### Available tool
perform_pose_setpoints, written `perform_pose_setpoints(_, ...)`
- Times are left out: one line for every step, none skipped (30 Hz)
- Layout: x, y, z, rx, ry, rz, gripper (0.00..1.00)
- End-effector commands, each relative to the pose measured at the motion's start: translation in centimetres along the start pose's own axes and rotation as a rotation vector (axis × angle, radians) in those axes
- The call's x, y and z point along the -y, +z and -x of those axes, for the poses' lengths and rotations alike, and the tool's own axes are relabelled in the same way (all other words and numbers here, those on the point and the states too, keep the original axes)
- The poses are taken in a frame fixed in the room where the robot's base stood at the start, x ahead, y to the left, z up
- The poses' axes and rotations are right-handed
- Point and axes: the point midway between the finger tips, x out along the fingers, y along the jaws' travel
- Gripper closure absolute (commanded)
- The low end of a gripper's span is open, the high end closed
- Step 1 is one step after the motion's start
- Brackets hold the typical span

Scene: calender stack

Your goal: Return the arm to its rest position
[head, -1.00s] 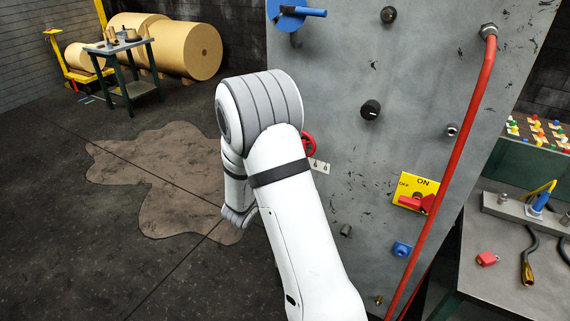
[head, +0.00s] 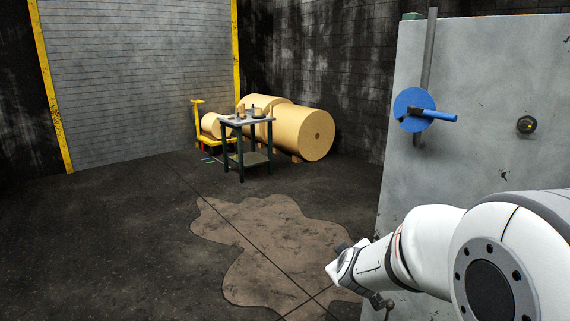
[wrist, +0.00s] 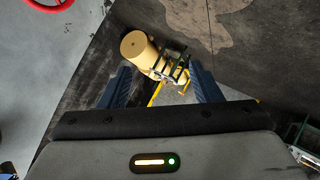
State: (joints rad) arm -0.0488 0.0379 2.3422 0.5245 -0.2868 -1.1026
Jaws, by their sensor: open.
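My arm (head: 430,250) shows at the lower right of the head view, bent in front of the grey panel. In the wrist view my gripper (wrist: 162,80) has its two dark blue fingers spread well apart. No held object shows between them; only the distant paper rolls and floor show through the gap. The fingers cannot be made out clearly in the head view.
The grey panel (head: 470,150) with a blue-handled disc (head: 414,110) and a dark knob stands close on the right. A red handwheel (wrist: 48,3) shows in the wrist view. A small table (head: 247,122), large tan rolls (head: 303,135) and a yellow cart stand far back. Stained floor at left is open.

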Motion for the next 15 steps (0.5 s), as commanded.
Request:
perform_pose_setpoints(0.8,0.0,2.0,0.003,-0.066,-0.055,0.42)
perform_pose_setpoints(1.3,0.1,3.0,0.015,-0.108,-0.088,0.42)
perform_pose_setpoints(2.1,0.5,4.5,0.038,-0.16,-0.13,0.42)
perform_pose_setpoints(2.6,0.9,5.7,0.062,-0.195,-0.162,0.42)
perform_pose_setpoints(3.1,1.2,6.9,0.083,-0.232,-0.193,0.42)
perform_pose_setpoints(3.8,1.9,8.5,0.121,-0.274,-0.233,0.42)
perform_pose_setpoints(4.3,2.6,9.8,0.155,-0.3,-0.262,0.42)
perform_pose_setpoints(4.7,3.3,11.0,0.192,-0.322,-0.291,0.42)
perform_pose_setpoints(5.2,4.3,12.7,0.245,-0.345,-0.327,0.42)
perform_pose_setpoints(5.5,5.1,13.9,0.287,-0.357,-0.353,0.42)
perform_pose_setpoints(5.7,6.0,15.0,0.329,-0.364,-0.378,0.42)
perform_pose_setpoints(6.0,7.1,16.5,0.384,-0.369,-0.408,0.42)
perform_pose_setpoints(6.2,7.9,17.6,0.423,-0.368,-0.43,0.42)
perform_pose_setpoints(6.3,8.7,18.5,0.461,-0.365,-0.45,0.42)
perform_pose_setpoints(6.4,9.6,19.6,0.507,-0.358,-0.473,0.42)
